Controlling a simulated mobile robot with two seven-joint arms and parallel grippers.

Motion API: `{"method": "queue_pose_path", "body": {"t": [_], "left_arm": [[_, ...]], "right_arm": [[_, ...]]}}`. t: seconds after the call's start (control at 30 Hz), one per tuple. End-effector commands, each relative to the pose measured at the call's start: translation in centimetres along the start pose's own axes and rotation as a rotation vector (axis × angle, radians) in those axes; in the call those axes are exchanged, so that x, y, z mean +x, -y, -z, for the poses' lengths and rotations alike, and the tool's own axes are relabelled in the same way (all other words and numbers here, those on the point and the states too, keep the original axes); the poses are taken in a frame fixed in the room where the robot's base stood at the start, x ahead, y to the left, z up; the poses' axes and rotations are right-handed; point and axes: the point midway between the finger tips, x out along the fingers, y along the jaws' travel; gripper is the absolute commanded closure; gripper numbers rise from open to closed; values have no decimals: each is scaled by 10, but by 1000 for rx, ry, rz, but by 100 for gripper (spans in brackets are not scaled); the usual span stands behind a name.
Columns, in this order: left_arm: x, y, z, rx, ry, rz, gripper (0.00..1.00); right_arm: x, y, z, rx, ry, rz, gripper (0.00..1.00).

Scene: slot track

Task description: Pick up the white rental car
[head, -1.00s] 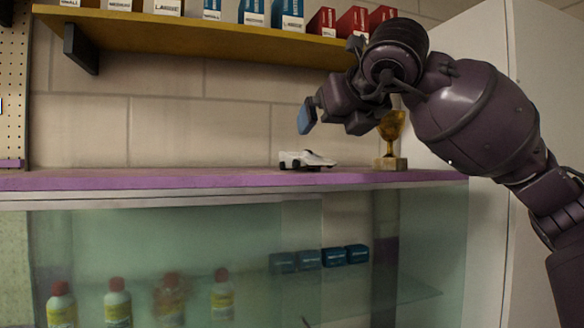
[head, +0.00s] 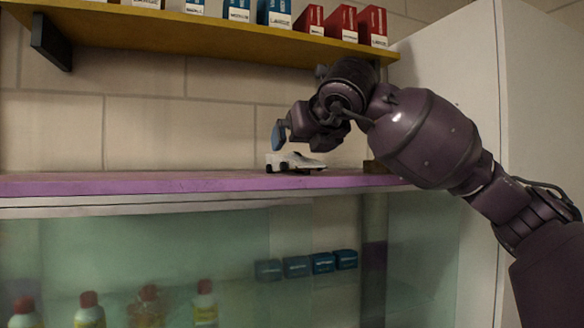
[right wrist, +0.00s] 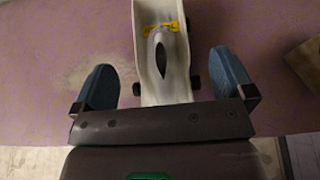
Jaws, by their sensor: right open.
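The white rental car (head: 293,162) sits on the purple counter top (head: 120,184), its nose toward the right in the head view. My right gripper (head: 281,138) is just above it, fingers angled down. In the right wrist view the car (right wrist: 162,50) lies between the two blue finger pads of my right gripper (right wrist: 166,86), which is open with a gap on each side. The near end of the car is hidden behind the gripper body. My left gripper is not in view.
A wooden block base (head: 375,167) stands right of the car, partly behind my right arm. A yellow shelf (head: 200,36) with blue and red boxes hangs above. Glass below the counter shows bottles (head: 205,305) and blue boxes (head: 297,266). The counter left of the car is clear.

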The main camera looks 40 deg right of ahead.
Motion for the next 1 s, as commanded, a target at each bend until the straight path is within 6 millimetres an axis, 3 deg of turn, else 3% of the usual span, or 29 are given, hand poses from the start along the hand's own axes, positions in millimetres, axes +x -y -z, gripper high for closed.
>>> {"method": "queue_pose_path", "body": {"t": [0.23,0.57,0.9,1.0], "left_arm": [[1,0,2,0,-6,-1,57],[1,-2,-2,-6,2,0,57],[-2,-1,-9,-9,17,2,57],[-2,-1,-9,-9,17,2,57]], "right_arm": [[33,0,1,2,-3,0,0],[38,0,0,1,-1,1,0],[38,0,0,1,-1,0,52],[37,0,0,2,0,0,56]]}}
